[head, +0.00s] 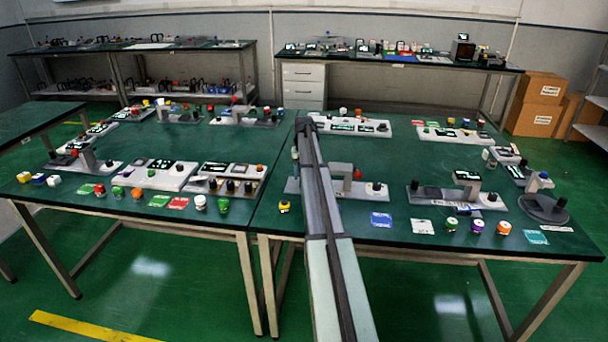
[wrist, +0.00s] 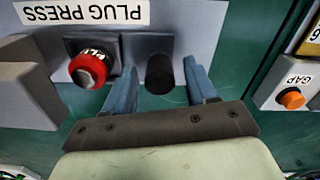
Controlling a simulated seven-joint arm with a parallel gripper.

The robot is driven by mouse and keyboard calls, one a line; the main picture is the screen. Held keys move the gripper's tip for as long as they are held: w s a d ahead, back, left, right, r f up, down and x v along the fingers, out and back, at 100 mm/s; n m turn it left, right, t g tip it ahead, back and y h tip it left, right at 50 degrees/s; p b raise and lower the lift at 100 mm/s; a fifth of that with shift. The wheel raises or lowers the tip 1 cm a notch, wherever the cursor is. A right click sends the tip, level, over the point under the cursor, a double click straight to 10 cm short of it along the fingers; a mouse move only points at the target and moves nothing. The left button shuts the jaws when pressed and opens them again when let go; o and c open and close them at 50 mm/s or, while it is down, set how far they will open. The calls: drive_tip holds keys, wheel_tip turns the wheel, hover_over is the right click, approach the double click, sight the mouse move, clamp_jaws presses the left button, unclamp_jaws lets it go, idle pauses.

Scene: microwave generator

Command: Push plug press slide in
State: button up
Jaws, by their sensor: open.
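In the wrist view a grey panel carries an upside-down label (wrist: 87,12) reading PLUG PRESS. On this plug press (wrist: 205,20) a red round part (wrist: 88,70) with white lettering sits in a dark mount on the left. A black cylindrical knob (wrist: 159,75) stands right of it. My gripper (wrist: 160,84) is open, its two blue fingers on either side of the black knob with visible space from each. I cannot tell how deep the fingers reach. In the head view my arm crosses the right table and the fingertips are not clear.
A grey block (wrist: 27,85) is left of the red part. A GAP device (wrist: 293,80) with an orange knob stands at the right. In the head view several devices, loose caps and cards crowd the green right table (head: 300,232); cardboard boxes (head: 540,105) stand behind.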

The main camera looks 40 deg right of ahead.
drive_tip(key=shift+f, duration=0.25)
drive_tip(key=shift+c, duration=0.4)
clamp_jaws()
